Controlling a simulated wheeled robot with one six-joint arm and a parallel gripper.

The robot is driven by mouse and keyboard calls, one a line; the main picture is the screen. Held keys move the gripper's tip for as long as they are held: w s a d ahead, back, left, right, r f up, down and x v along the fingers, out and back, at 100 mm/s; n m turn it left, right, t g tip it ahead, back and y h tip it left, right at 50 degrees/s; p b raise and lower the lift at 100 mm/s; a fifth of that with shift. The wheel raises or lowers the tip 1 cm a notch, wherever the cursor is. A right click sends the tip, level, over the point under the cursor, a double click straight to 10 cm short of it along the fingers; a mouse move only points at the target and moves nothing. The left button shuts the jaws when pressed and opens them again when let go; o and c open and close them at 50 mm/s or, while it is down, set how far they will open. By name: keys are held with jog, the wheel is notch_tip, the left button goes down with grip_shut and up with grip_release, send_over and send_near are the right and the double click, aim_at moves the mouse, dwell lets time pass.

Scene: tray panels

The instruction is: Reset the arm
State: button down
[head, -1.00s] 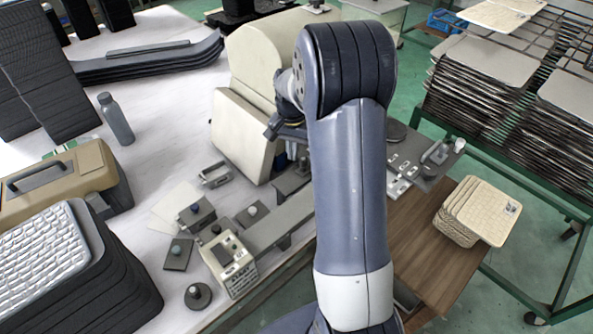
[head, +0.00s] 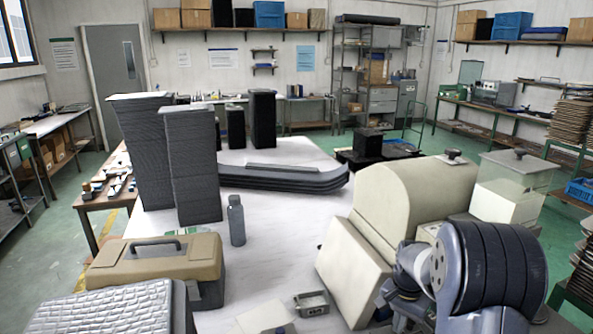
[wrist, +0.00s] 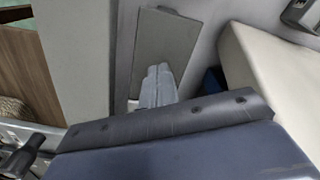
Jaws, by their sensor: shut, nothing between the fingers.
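My gripper (wrist: 158,70) shows in the wrist view as two grey fingers side by side, shut with nothing between them. It is over a flat grey plate (wrist: 165,35), but I cannot tell how far above it. In the head view my arm is at the lower right, folded close to the cream machine with a rounded cover (head: 415,205). The gripper itself is not clearly visible there.
A tan toolbox (head: 155,262), a grey bottle (head: 236,220) and a small metal tray (head: 311,304) stand on the white table (head: 270,265). Tall dark stacks (head: 190,165) rise at the left. A clear-sided box (head: 512,185) stands right of the machine.

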jog(key=shift+w+d+r, duration=0.15)
jog(key=shift+d, duration=0.3)
jog(key=shift+a+r, duration=0.2)
jog(key=shift+a, duration=0.1)
notch_tip(320, 180, up, 7)
jog(key=p, duration=0.6)
jog(key=f+b, duration=0.4)
jog(key=f, duration=0.1)
jog(key=f+b, duration=0.2)
jog(key=f, duration=0.1)
jog(key=shift+a+f+b, duration=0.15)
jog(key=shift+a+b, duration=0.1)
jog(key=shift+b, duration=0.1)
jog(key=shift+s+a+r, duration=0.15)
jog(key=shift+s+a, duration=0.2)
jog(key=shift+a, duration=0.65)
jog(key=shift+s+a+r, duration=0.15)
jog(key=shift+s+a, duration=0.25)
jog(key=shift+a, duration=0.55)
jog(key=shift+s+a+r, duration=0.15)
jog(key=shift+s+a, duration=0.2)
jog(key=shift+a, duration=0.65)
